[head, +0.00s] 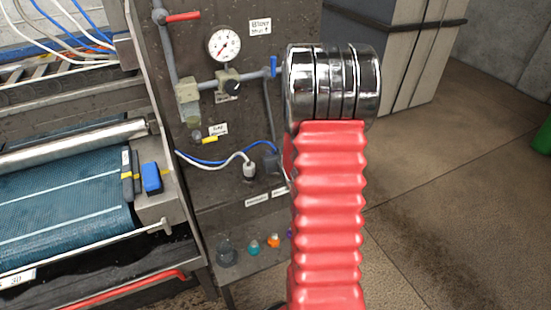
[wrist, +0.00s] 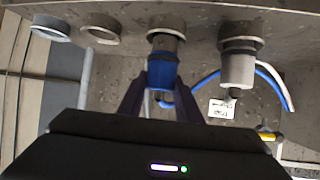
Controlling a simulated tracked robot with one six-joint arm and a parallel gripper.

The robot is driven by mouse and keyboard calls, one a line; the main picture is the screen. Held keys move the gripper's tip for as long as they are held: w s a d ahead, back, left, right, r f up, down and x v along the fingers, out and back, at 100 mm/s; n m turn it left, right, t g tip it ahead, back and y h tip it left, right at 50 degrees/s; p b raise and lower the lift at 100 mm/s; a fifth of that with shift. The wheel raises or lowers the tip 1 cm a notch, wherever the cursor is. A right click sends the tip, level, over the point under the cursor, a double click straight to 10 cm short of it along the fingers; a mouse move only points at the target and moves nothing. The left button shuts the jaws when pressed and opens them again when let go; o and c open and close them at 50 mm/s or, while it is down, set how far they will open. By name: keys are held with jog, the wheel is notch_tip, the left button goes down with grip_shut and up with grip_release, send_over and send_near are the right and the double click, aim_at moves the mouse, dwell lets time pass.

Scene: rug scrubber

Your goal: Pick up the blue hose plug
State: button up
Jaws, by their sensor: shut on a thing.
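The blue hose plug (wrist: 163,73) shows in the wrist view, with a grey collar at its top end that meets a round port in the panel. My gripper (wrist: 162,84) is shut on the plug, with one dark finger on each side of it. A blue hose (wrist: 207,79) curves from near the plug towards the right.
A white plug (wrist: 238,70) sits in the neighbouring port, close on the right in the wrist view. Two empty ports (wrist: 52,26) are on the left.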

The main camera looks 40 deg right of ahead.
notch_tip(320, 180, up, 8)
jog(key=shift+r, duration=0.2)
dwell(0.8)
